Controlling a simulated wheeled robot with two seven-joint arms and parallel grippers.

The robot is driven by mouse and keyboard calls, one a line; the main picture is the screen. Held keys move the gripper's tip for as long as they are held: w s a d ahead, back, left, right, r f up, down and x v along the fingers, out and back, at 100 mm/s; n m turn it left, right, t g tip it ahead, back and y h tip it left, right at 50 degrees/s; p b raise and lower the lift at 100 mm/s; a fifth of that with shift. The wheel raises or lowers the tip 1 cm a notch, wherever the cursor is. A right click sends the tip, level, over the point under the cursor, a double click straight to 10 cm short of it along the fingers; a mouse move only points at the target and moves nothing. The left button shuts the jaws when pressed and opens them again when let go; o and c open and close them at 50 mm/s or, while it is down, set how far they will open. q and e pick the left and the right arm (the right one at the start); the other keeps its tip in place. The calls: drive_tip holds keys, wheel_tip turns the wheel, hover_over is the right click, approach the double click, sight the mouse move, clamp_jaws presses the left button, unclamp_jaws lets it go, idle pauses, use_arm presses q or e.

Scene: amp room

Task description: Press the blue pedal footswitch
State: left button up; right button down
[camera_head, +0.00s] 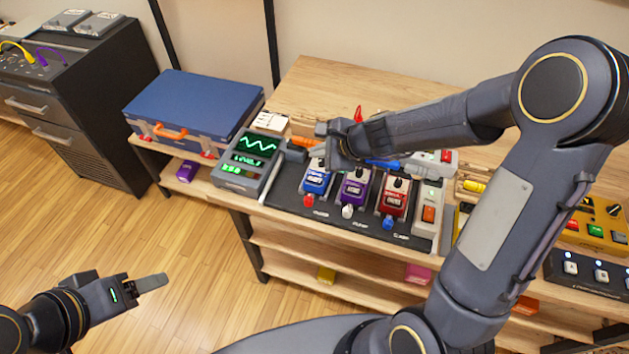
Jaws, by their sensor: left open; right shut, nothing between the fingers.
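The blue pedal (317,180) stands on a dark pedalboard (290,192) on the wooden bench, leftmost of three pedals. My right arm reaches in from the right over the bench. My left gripper (150,284) is open and empty at the lower left, over the floor and well away from the bench.
A purple pedal (354,190) and a red pedal (395,196) stand to the right of the blue one. A scope with a green trace (256,147) is on the left. A blue case (192,107) sits farther left. Yellow (596,228) and black switch boxes are at right.

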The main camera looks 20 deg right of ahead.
sight(319, 181)
wheel_tip(319, 181, down, 7)
drive_tip(key=b, duration=0.6)
drive_tip(key=shift+f, duration=0.2)
drive_tip(key=shift+f+b, duration=0.15)
drive_tip(key=shift+b, duration=0.2)
idle(1.2)
drive_tip(key=shift+f+b, duration=0.25)
drive_tip(key=shift+b, duration=0.05)
drive_tip(key=shift+f+b, duration=0.5)
idle(0.6)
idle(0.3)
drive_tip(key=shift+r+p, duration=0.8)
drive_tip(key=shift+r, duration=0.05)
wheel_tip(319, 181, up, 5)
drive_tip(key=p, duration=0.5)
drive_tip(key=shift+r, duration=0.1)
